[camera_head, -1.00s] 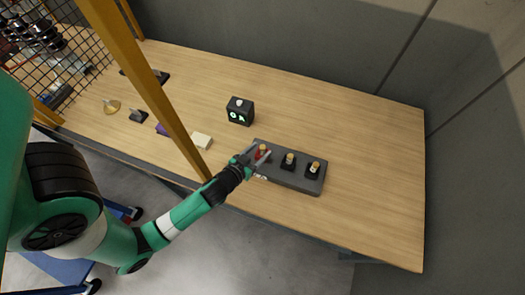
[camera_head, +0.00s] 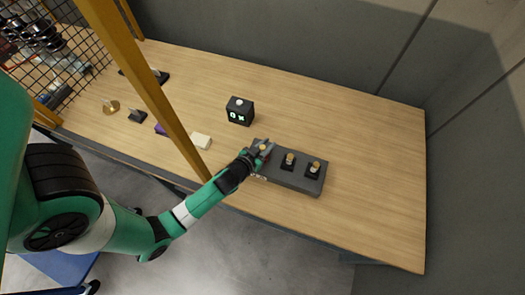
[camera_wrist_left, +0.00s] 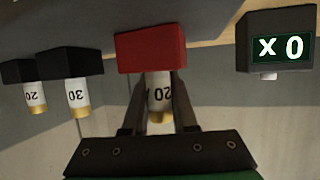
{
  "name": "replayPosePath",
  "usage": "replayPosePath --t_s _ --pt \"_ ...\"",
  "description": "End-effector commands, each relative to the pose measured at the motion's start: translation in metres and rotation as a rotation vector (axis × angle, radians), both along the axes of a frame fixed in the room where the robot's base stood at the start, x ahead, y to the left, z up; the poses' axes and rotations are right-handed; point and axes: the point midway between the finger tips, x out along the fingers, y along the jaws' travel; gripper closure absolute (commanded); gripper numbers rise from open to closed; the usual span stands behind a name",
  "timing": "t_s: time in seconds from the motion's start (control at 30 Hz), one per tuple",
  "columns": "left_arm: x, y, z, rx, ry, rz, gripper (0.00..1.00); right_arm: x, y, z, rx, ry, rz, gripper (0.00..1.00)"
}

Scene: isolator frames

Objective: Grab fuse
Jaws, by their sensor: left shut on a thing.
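My left gripper (camera_head: 261,150) reaches in from the left to the left end of a dark grey fuse block (camera_head: 291,179) on the wooden table. In the left wrist view its fingers (camera_wrist_left: 159,105) are shut on a white fuse marked 20 with a brass end (camera_wrist_left: 159,92). That fuse is at a red holder (camera_wrist_left: 151,52); I cannot tell whether it is still seated. Two other fuses, the middle one (camera_head: 289,159) and the right one (camera_head: 314,167), stand upright in black holders. My right gripper is not in view.
A black box with a lit display (camera_head: 240,112) stands behind the block; its display (camera_wrist_left: 283,48) reads "X 0" in the left wrist view. The table's right side is clear.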

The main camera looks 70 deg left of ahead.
Motion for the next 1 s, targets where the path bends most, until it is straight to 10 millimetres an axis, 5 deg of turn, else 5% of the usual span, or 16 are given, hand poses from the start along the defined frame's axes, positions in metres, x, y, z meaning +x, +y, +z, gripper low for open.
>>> replayPosePath --t_s 0.37,0.6,0.87,1.0 --pt "0.000 0.000 0.004 0.000 0.000 0.000 1.00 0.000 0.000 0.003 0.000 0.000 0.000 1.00" --pt "0.000 0.000 0.039 0.001 -0.003 -0.001 1.00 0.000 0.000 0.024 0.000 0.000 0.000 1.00" --pt "-0.043 -0.032 0.099 0.000 0.000 -0.003 1.00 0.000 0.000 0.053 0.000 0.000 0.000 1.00" --pt "-0.078 -0.058 0.110 0.001 0.004 -0.008 1.00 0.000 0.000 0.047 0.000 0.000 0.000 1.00"
